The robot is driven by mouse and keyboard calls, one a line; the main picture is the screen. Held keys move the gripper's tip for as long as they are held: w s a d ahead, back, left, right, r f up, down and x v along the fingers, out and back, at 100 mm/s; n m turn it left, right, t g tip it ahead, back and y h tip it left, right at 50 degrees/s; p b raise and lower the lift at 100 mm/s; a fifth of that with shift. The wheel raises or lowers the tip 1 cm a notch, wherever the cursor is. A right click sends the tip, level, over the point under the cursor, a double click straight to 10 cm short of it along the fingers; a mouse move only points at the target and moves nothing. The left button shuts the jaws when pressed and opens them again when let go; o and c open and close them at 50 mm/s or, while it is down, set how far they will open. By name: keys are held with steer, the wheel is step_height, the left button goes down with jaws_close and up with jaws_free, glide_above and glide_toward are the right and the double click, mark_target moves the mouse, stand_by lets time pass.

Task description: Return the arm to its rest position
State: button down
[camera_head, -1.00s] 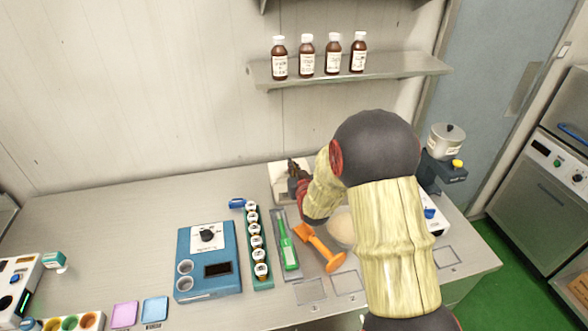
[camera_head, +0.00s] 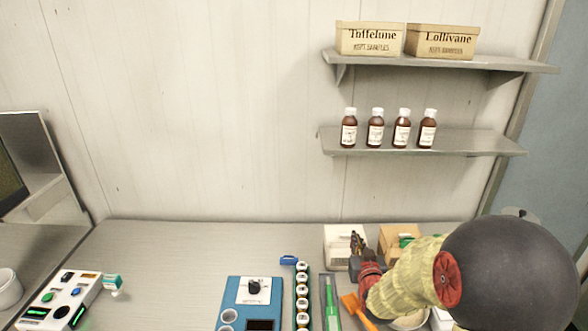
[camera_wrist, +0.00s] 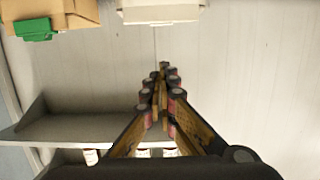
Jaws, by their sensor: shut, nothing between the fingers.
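My gripper (camera_head: 357,244) is at the lower right in the head view, at the back of the bench in front of a white box (camera_head: 342,247). My arm reaches to it from the right edge, with a dark round joint in front. In the wrist view my gripper (camera_wrist: 162,75) is shut and its fingers meet with nothing between them. The wrist view looks toward the pale wall, with the picture turned over, so the shelf (camera_wrist: 85,128) appears low and the boxes appear at the top.
Several brown bottles (camera_head: 376,132) stand on the lower shelf (camera_head: 430,142), above my arm. Two cardboard boxes (camera_head: 368,40) sit on the upper shelf. A blue device (camera_head: 252,292), a vial rack (camera_head: 301,297), a green tool (camera_head: 331,300) and an orange scoop (camera_head: 356,308) lie near my arm. The bench's left middle is clear.

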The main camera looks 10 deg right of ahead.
steer(key=s+a+f+g+y, duration=0.1)
steer(key=s+a+f+g, duration=0.2)
steer(key=s+f+g, duration=0.7)
steer(key=s+a+r+g+y+b, duration=0.1)
steer(key=s+a+r, duration=0.2)
steer(key=s, duration=0.4)
steer(key=s+a+r+n+g, duration=0.15)
steer(key=s+r, duration=0.25)
steer(key=s, duration=0.4)
steer(key=s+a+r+y+b, duration=0.1)
steer(key=s+a+r, duration=0.2)
steer(key=s, duration=0.4)
step_height(320, 180, up, 8)
steer(key=s+a+t, duration=0.2)
steer(key=shift+s+a+n+t, duration=0.35)
